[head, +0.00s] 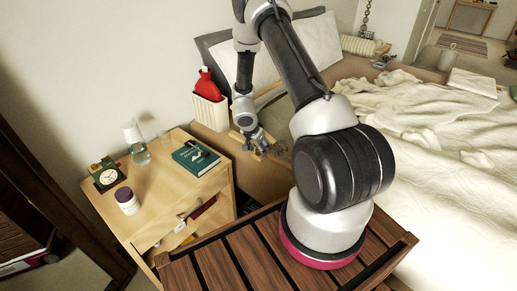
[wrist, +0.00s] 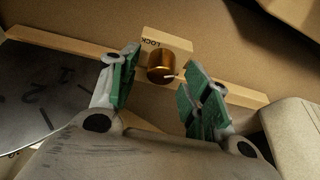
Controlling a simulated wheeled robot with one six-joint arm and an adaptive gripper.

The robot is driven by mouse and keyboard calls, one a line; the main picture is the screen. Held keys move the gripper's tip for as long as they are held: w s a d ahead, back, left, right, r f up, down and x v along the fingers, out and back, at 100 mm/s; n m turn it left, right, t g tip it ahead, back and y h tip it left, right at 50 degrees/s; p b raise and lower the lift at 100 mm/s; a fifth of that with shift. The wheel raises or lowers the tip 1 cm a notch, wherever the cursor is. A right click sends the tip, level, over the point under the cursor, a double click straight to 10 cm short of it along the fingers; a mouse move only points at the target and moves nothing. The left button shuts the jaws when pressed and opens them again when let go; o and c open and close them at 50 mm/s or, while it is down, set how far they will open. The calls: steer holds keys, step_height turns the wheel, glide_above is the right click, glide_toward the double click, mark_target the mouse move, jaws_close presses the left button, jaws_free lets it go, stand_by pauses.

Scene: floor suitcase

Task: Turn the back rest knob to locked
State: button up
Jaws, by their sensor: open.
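The back rest knob (wrist: 160,68) is a round copper-coloured knob with a small pale mark on its lower right side. It sits on a pale plate (wrist: 180,44) with the word LOCK, which appears upside down in the wrist view. My gripper (wrist: 161,76) is open, with one green-padded finger on each side of the knob; I see gaps between the fingers and the knob. In the head view, my gripper (head: 259,143) is down beside the bed frame, between the nightstand and the bed. The knob cannot be made out there.
A wooden nightstand (head: 150,205) at left holds a clock (head: 107,176), a jar (head: 127,201), a glass carafe (head: 139,152) and a green book (head: 196,158). A white caddy (head: 210,112) holds a red bottle (head: 207,83). The bed with white covers (head: 445,150) fills the right.

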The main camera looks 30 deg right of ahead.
steer(key=shift+d+f, duration=0.1)
steer(key=shift+f, duration=0.15)
steer(key=shift+c, duration=0.2)
steer(key=c, duration=1)
steer(key=shift+w, duration=0.1)
steer(key=m+g, duration=0.1)
steer(key=m, duration=0.2)
steer(key=shift+w+m+h, duration=0.1)
steer(key=shift+m+h, duration=0.2)
steer(key=shift+m+g, duration=0.8)
steer(key=shift+m, duration=0.9)
